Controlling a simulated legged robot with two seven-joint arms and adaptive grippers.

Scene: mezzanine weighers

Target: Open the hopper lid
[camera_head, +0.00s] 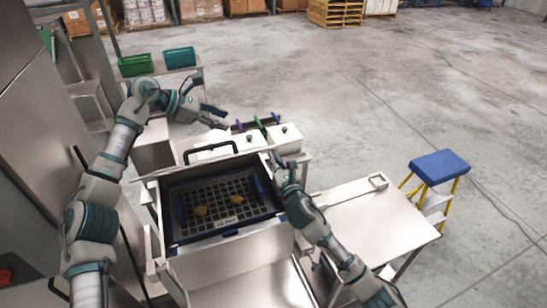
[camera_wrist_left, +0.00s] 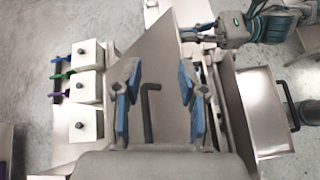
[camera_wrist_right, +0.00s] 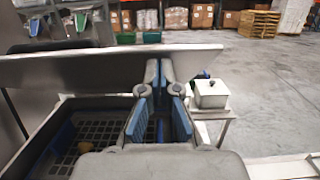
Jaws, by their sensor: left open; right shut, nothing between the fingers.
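The hopper (camera_head: 222,262) is open at the top. Its dark grid shows inside, with a few small tan lumps on it. The metal lid (camera_wrist_right: 70,68) stands raised, roughly upright, along the hopper's far side. The lid's black handle (camera_head: 210,147) shows at its top edge in the head view and also in the left wrist view (camera_wrist_left: 147,112). My left gripper (camera_head: 223,116) is open and empty beyond the lid, with the handle between its fingers in its wrist view but apart from them. My right gripper (camera_head: 284,160) is shut and empty near the lid's right end; contact is unclear.
Lidded metal boxes (camera_head: 285,137) with coloured handles stand just behind the hopper. Green bins (camera_head: 135,65) sit on a rack at the back left. A metal table (camera_head: 375,225) and a blue-topped step stool (camera_head: 438,167) are at the right. Open floor lies beyond.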

